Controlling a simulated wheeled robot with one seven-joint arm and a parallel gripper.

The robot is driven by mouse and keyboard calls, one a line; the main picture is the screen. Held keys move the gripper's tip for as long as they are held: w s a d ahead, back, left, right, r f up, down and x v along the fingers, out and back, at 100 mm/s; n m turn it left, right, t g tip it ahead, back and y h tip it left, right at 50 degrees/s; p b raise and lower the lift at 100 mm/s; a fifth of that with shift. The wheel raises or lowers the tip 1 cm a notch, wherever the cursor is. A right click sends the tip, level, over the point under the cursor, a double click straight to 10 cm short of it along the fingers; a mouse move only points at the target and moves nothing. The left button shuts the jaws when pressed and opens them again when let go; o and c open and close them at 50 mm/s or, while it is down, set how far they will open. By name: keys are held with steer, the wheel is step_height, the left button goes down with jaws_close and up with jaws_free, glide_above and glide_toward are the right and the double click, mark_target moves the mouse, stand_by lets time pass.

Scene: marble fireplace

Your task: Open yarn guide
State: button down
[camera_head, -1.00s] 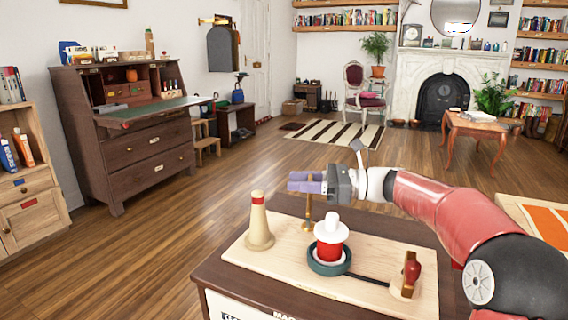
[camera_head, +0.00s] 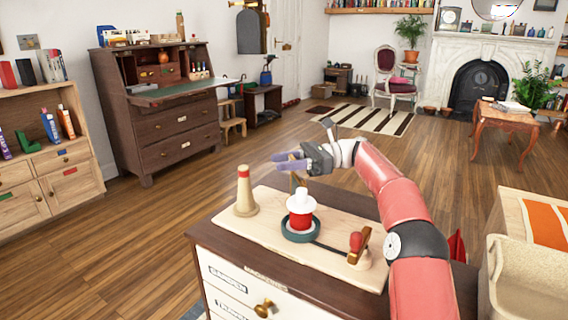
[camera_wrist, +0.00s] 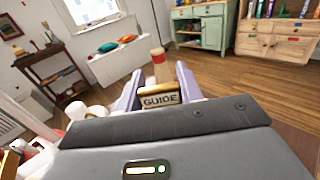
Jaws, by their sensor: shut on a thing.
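The yarn guide, a small brass-framed piece labelled "GUIDE" (camera_wrist: 160,99), sits between my two purple fingers in the wrist view. My gripper (camera_head: 288,161) is shut on it, over the back of a light wooden board. In the head view the guide's brass post (camera_head: 293,183) shows below the fingers, partly hidden by a white-topped red spool (camera_head: 301,210) on a teal ring. Whether the guide is open cannot be told. A tan cone with a red band (camera_head: 245,194) stands to the left; it also shows beyond the guide in the wrist view (camera_wrist: 160,68).
The board (camera_head: 262,241) lies on a dark cabinet top. A red-knobbed wooden lever (camera_head: 358,244) stands at the board's right front. A brass drawer knob (camera_head: 264,307) sticks out at the cabinet's front. A cream chair (camera_head: 523,275) is close on the right. The floor beyond is open.

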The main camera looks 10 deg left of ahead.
steer(key=shift+n+g, duration=0.3)
steer(key=shift+g, duration=0.1)
steer(key=c, duration=0.9)
jaws_free()
steer(key=shift+t, duration=0.3)
